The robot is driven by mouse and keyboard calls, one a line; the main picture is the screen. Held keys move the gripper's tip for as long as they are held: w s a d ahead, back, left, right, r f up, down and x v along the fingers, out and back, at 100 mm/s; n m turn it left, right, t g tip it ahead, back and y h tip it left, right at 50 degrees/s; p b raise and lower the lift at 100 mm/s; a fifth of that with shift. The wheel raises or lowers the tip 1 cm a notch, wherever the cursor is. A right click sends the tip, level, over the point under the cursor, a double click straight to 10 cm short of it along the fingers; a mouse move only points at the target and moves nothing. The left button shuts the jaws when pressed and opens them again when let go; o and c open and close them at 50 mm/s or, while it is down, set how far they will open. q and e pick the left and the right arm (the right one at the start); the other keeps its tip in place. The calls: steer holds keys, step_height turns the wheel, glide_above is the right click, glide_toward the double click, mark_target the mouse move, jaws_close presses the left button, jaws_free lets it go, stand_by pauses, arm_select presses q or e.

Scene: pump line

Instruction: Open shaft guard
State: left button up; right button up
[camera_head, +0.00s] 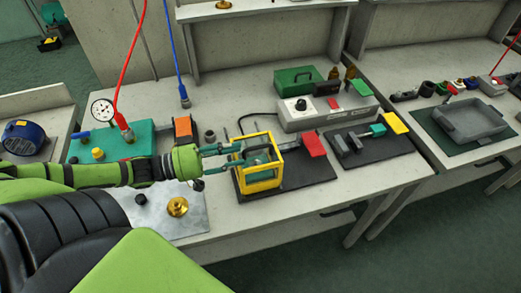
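The shaft guard (280,154) is a yellow box-shaped frame with see-through sides on a dark base plate (318,170). Teal and grey parts show inside it, and a red block (311,144) is to its right on the same plate. My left gripper (236,158) comes in from the left, with its teal fingers spread apart. Its fingertips are at the guard's left side; whether they touch the frame cannot be told. No object is seen held between them. My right gripper is not in view.
Behind the guard stands a grey control box (325,115) with a green case (298,80) behind it. A second dark plate (372,150) with teal and yellow parts lies to the right. A metal plate with a brass part (177,207) lies front left. Red and blue hoses hang at the left.

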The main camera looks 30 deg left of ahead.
mark_target(256, 147)
arm_select(q)
steer(key=shift+x, duration=1.2)
steer(key=b+x, duration=0.1)
steer(key=x, duration=0.2)
steer(key=shift+w+d, duration=0.2)
steer(key=shift+w, duration=0.15)
steer(key=shift+w+d, duration=0.25)
steer(key=shift+w, duration=0.1)
steer(key=shift+d, duration=0.1)
steer(key=shift+c, duration=0.4)
jaws_close()
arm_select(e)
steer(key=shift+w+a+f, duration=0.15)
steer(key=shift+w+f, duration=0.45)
